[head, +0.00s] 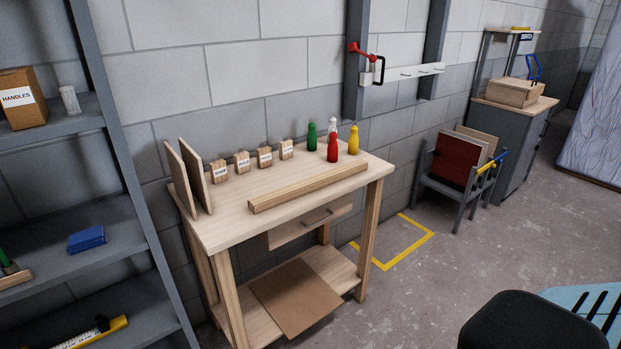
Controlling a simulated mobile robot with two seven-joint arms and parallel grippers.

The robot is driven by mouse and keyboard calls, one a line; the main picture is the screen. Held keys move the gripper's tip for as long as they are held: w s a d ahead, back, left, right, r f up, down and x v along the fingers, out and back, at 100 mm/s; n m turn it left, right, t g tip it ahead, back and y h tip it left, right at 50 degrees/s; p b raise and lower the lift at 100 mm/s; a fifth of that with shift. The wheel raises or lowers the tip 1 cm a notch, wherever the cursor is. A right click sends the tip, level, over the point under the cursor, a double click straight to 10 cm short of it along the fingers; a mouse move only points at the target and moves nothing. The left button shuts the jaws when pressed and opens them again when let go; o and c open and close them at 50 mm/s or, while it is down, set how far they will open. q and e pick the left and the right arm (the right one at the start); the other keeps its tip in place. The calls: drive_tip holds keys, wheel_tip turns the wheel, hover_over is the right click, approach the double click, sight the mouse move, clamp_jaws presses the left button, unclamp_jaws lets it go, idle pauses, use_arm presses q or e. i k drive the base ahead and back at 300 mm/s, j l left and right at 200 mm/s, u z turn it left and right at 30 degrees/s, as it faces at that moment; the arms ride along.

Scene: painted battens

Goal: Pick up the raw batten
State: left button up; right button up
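The raw batten (308,188) is a long, bare, light-wood bar. It lies along the front part of the wooden workbench (235,228), running from the left middle toward the right edge. Neither of my grippers shows in the head view. Nothing touches the batten from above, and its whole length is in sight.
Behind the batten stand several small labelled blocks (242,162) and green, red, yellow (353,140) and white bottles. Two upright boards (188,172) stand at the bench's left end. A grey shelf (60,245) is at left. Open floor (430,275) lies right of the bench.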

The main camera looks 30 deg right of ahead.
sight(257, 204)
drive_tip(key=i+l, duration=0.1)
drive_tip(key=l, duration=0.35)
drive_tip(key=i+l+u, duration=0.15)
drive_tip(key=l, duration=0.8)
drive_tip(key=i+l+u, duration=0.15)
drive_tip(key=l, duration=0.3)
drive_tip(key=i+l, duration=0.1)
drive_tip(key=l, duration=0.6)
drive_tip(key=i+l, duration=0.1)
drive_tip(key=l, duration=0.55)
drive_tip(key=i+l, duration=0.1)
drive_tip(key=l, duration=0.6)
drive_tip(key=i+l, duration=0.1)
drive_tip(key=l, duration=0.6)
